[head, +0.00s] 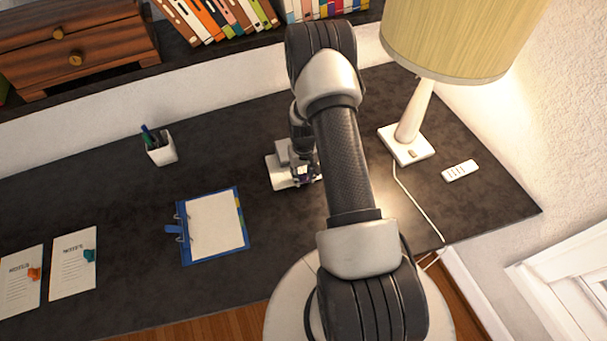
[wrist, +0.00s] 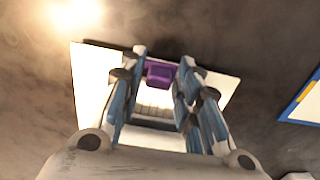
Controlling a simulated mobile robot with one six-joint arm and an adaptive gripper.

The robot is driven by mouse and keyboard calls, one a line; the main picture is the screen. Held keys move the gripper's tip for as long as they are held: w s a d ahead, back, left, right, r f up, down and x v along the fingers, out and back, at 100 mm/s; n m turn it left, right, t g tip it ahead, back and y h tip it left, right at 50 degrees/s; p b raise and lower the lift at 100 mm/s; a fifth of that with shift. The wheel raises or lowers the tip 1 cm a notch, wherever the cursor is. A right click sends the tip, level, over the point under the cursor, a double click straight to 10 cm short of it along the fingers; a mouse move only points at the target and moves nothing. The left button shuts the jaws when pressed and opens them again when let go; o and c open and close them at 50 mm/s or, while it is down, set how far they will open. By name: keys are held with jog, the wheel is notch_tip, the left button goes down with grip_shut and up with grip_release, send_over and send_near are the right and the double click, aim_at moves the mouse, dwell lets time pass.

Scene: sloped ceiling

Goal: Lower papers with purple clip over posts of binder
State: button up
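In the wrist view my gripper (wrist: 162,66) is closed in on a purple clip (wrist: 160,74), which sits between its fingertips. The clip is at the edge of white papers (wrist: 90,75), which are partly hidden behind the fingers. In the head view the papers (head: 281,172) show below my gripper (head: 304,173), over the dark desk; whether they touch it I cannot tell. The open blue binder (head: 243,243) lies left of them, with a white sheet inside, rings and a blue tab on its left side. Its corner shows at the right of the wrist view (wrist: 296,108).
A pen cup (head: 161,149) stands behind the binder. A lamp (head: 407,147) and a white remote-like item (head: 460,170) are at the right. Desk between papers and binder is clear.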

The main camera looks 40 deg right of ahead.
grip_shut()
jog(key=shift+s, duration=0.15)
jog(key=shift+s+a+p, duration=0.25)
jog(key=shift+s+a, duration=0.25)
jog(key=shift+s, duration=0.8)
jog(key=shift+s+a+p, duration=0.3)
jog(key=shift+s+a, duration=0.2)
jog(key=shift+s, duration=0.8)
jog(key=shift+s+a+p, duration=0.25)
jog(key=shift+s+a, duration=0.25)
jog(key=shift+s, duration=0.8)
jog(key=shift+o, duration=2.1)
grip_release()
notch_tip(320, 180, up, 12)
